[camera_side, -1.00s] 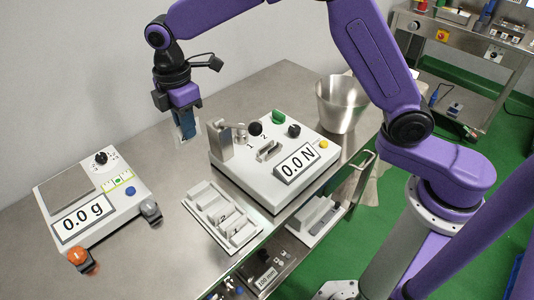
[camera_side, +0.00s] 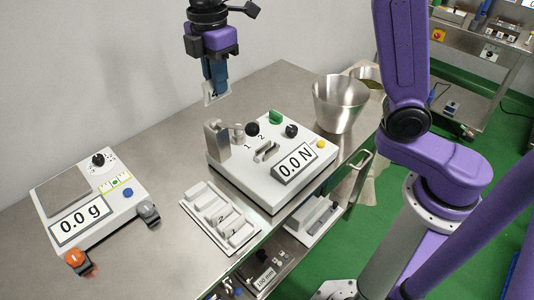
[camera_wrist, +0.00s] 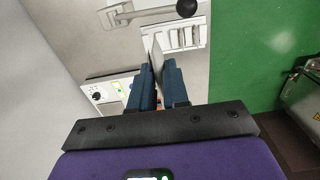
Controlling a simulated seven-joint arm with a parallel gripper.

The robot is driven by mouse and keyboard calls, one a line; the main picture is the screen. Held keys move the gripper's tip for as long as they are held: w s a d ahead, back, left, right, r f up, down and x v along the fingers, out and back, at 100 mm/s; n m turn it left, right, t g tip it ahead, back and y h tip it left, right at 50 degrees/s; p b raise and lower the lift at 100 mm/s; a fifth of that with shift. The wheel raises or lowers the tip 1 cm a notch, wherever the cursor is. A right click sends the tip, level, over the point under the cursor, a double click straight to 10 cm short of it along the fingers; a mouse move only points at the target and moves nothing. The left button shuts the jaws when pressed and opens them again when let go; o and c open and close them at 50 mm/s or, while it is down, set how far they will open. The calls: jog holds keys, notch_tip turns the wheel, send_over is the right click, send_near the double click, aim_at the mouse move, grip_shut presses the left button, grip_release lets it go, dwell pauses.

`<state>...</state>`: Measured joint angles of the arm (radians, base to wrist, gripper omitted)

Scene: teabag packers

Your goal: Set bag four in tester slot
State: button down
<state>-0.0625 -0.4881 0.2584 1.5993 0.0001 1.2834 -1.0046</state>
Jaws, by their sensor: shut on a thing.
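Bag four, a small pale bag marked 4 (camera_side: 211,96), hangs upright from my gripper (camera_side: 214,84). My gripper is shut on it, above and behind the tester. In the wrist view the bag (camera_wrist: 154,52) shows as a thin pale sheet between the blue fingers (camera_wrist: 161,82). The tester (camera_side: 255,188) is a white box reading 0.0 N. It has a metal clamp block (camera_side: 217,141), a lever with a black ball (camera_side: 252,129), and a slot piece (camera_side: 266,151) near the marks 1 and 2. The bag is apart from the tester.
A white rack (camera_side: 200,213) with bags, some marked 1 and 2, lies in front of the tester. A scale (camera_side: 84,241) reading 0.0 g stands at left. A steel bucket (camera_side: 340,105) stands at right. The back-left table is clear.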

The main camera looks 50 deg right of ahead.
jog(key=s+d+f, duration=0.2)
jog(key=s+d, duration=1.2)
jog(key=d, duration=0.2)
send_over(273, 141)
jog(key=s+a, duration=0.3)
jog(key=a, duration=0.2)
notch_tip(273, 141, down, 20)
jog(key=shift+a+f, duration=0.1)
jog(key=shift+f, duration=0.1)
jog(key=shift+w+f, duration=0.2)
jog(key=shift+f, duration=1.6)
jog(key=shift+f, duration=0.3)
